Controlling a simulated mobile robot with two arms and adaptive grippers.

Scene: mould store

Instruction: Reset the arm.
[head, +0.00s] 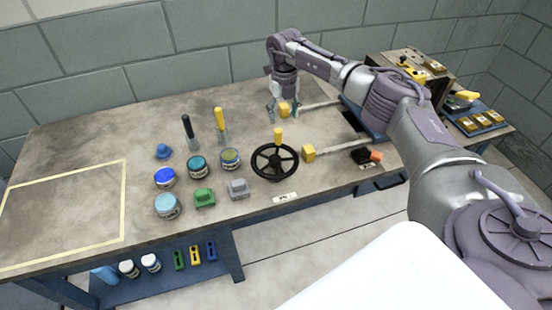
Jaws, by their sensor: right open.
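My right arm reaches in from the right over the workbench. Its gripper (284,113) points down near the back of the bench, with its fingers apart. A yellow block on a grey bar (318,105) shows beside the fingers; I cannot tell whether they touch it. My left gripper is not in view.
A black handwheel (275,162) with a yellow knob stands mid-bench. Left of it are several jars (200,167), a green block (204,197), a grey block (239,188) and two upright tools (221,127). A taped area (65,215) at the left is empty. A wall runs behind.

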